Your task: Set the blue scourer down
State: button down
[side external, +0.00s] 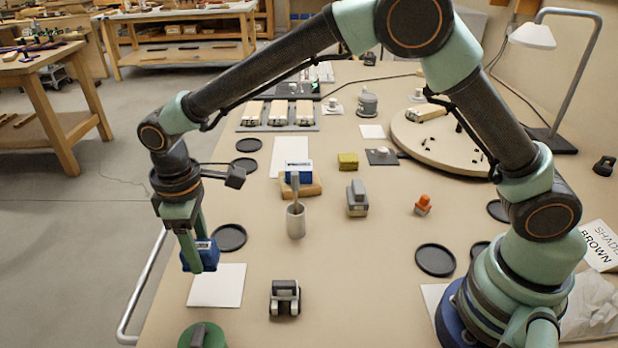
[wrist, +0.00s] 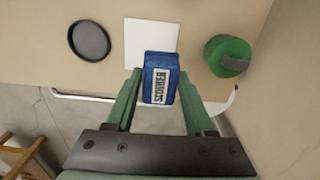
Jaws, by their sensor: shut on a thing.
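The blue scourer (side external: 207,256) is a blue block with a white label. It hangs in my gripper (side external: 196,250) at the left edge of the bench in the side external view. A white square sheet (side external: 218,287) lies on the bench just right of and below the scourer. In the wrist view the scourer overlaps the near edge of this sheet (wrist: 151,35).
A black round dish (side external: 230,238) lies behind the sheet. A grey-black object (side external: 285,298) stands to its right, and a green round object (side external: 200,337) is at the front. A grey cup (side external: 296,221) stands farther back. A metal rail (side external: 143,285) runs along the bench's left edge.

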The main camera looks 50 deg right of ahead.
aim_at(214, 292)
jog(key=shift+f, duration=4.3)
jog(key=shift+f, duration=0.15)
jog(key=shift+c, duration=1.3)
grip_release()
